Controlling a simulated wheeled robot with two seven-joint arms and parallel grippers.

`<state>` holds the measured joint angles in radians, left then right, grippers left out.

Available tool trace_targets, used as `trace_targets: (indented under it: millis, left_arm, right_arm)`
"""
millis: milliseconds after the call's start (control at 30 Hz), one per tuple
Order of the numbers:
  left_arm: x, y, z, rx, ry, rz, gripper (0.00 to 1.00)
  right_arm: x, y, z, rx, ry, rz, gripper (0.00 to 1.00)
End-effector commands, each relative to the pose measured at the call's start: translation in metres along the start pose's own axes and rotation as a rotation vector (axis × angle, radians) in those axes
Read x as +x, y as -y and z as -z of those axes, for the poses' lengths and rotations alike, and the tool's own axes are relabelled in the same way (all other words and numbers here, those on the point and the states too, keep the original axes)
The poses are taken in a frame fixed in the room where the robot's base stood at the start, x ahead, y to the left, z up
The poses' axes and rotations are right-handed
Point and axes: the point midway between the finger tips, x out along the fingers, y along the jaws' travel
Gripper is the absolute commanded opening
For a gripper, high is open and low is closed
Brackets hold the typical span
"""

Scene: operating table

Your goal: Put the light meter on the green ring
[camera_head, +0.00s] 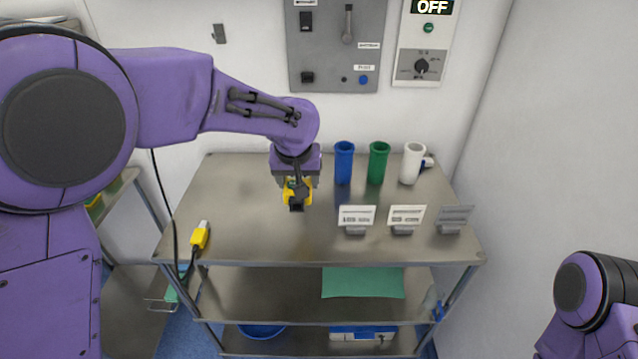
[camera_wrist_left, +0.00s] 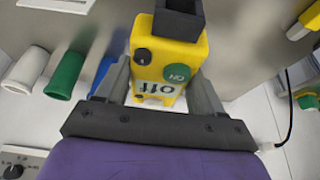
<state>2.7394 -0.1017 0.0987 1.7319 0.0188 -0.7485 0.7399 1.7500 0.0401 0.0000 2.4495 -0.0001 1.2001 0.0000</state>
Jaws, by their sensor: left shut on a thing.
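The light meter appears to be the yellow box (camera_head: 301,186) with a black end block, dark knob, green ON button and small panel reading "off". In the left wrist view the yellow box (camera_wrist_left: 178,50) sits between both fingers of my left gripper (camera_wrist_left: 163,88), which is shut on it. In the head view my left gripper (camera_head: 295,178) holds it over the back middle of the metal table (camera_head: 260,235); whether it touches the top is unclear. I cannot make out a green ring. My right gripper is out of view.
Blue (camera_head: 344,163), green (camera_head: 378,163) and white (camera_head: 411,164) cups stand at the back right. Several small cards, including a white one (camera_head: 357,217), stand in front of them. A yellow cable connector (camera_head: 200,236) lies at the left edge. The front middle tabletop is clear.

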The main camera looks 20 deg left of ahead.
Motion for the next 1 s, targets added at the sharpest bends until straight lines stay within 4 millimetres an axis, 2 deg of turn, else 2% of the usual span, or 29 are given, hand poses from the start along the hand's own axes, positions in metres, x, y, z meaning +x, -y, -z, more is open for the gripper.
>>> trace_targets:
  millis: [233, 300, 400, 600, 767, 1000]
  left_arm:
    - [0.057, -0.009, 0.055, -0.002, 0.003, 0.001, 0.3]
    - [0.08, -0.012, 0.059, -0.001, 0.005, 0.002, 0.3]
    - [0.104, -0.015, 0.067, -0.002, 0.002, 0.0, 0.3]
    - [0.132, -0.019, 0.075, 0.001, 0.001, 0.0, 0.3]
    - [0.153, -0.019, 0.064, 0.002, 0.002, 0.0, 0.3]
    - [0.158, -0.019, 0.062, 0.002, -0.001, -0.001, 0.3]
  right_arm:
    - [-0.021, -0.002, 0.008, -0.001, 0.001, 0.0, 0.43]
    - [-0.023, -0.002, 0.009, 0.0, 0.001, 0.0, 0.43]
    - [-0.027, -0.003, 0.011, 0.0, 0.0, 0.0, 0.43]
    - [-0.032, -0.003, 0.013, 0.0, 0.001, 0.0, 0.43]
    - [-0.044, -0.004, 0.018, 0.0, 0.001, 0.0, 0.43]
    - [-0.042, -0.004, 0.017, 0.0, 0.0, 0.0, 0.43]
